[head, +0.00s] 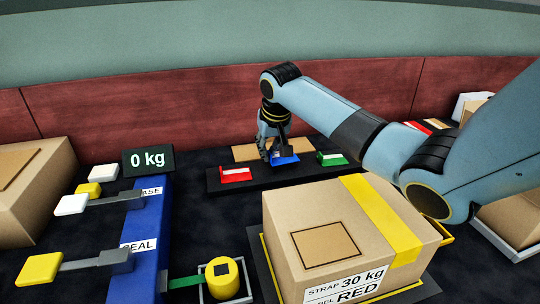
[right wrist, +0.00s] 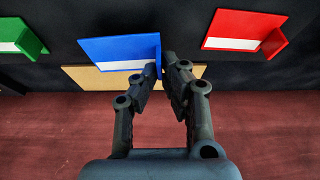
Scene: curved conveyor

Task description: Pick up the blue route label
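The blue route label (head: 287,160) lies on a dark rack at the back, between the red and green labels. In the right wrist view the blue label (right wrist: 115,50) has a white strip and an upright tab at one end. My right gripper (head: 278,152) points down over it. Its fingertips (right wrist: 161,66) are close together, one on each side of the tab, and appear to touch it. The label looks level with the rack, with no clear lift. In the head view the gripper hides part of the label. My left gripper is not in view.
The red label (head: 236,175) and green label (head: 331,159) lie close on either side. A large carton (head: 300,205) marked 30 kg and RED stands in front. A blue panel (head: 150,230) with levers and a 0 kg display (head: 148,160) are at left.

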